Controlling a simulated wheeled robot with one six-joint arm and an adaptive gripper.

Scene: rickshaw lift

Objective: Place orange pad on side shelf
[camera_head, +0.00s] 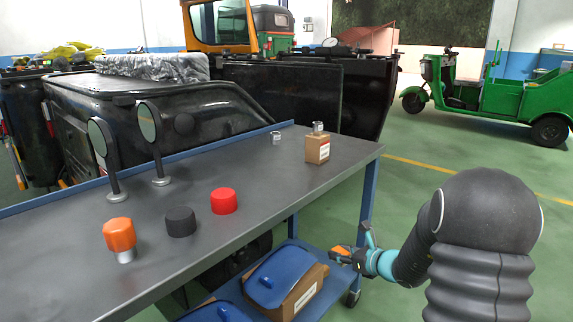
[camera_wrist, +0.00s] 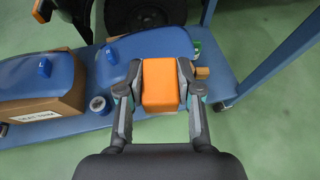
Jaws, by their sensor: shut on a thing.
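The orange pad (camera_wrist: 160,85) is a block with rounded edges, held between the two fingers of my gripper (camera_wrist: 160,92) in the wrist view. In the head view my gripper (camera_head: 358,259) is at the right of the cart, below the tabletop, with a bit of the orange pad (camera_head: 340,251) showing. The blue lower shelf (camera_head: 336,282) of the cart lies beneath the tabletop; in the wrist view the shelf (camera_wrist: 218,78) extends behind and beside the pad. I cannot tell whether the pad touches it.
Blue-lidded boxes (camera_head: 279,277) stand on the lower shelf. The grey tabletop (camera_head: 250,235) holds an orange-capped piece (camera_head: 119,235), a black pad (camera_head: 181,222), a red pad (camera_head: 224,201) and a small cardboard box (camera_head: 317,149). A blue leg (camera_wrist: 285,52) stands right of my gripper.

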